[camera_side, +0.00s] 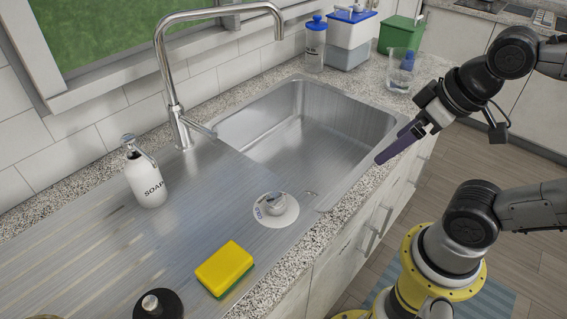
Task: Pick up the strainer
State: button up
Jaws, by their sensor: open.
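Nothing shows between the fingers, which overlap from this angle.
The faucet (172,80) arches over the empty sink basin (305,140). A soap bottle (147,178), a yellow-green sponge (224,267) and a dark round object (157,304) stand on the drainboard. A clear glass (400,72) and several containers are at the back.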

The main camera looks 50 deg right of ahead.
jog(key=c, duration=0.5)
jog(key=shift+c, duration=0.2)
